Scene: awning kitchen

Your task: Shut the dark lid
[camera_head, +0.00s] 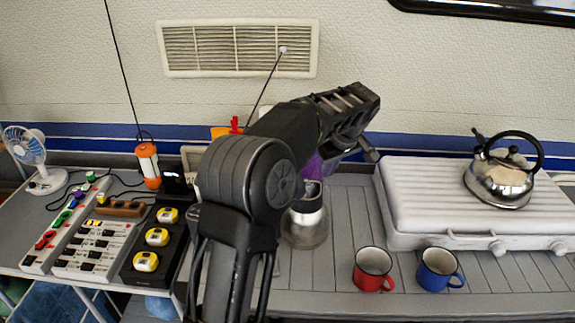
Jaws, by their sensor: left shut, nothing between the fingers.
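I cannot pick out a raised dark lid in this view; my left arm covers much of the middle of the counter and may hide it. My left gripper (368,148) is shut and empty, held above the counter in front of the wall. A steel pot (305,226) stands below it, partly hidden by my arm. A purple item (318,165) shows just behind the gripper, mostly hidden. My right gripper is not in view.
A kettle (497,184) stands on the white ribbed stove cover (425,190) at right. Red (372,270) and blue (437,270) mugs stand in front.

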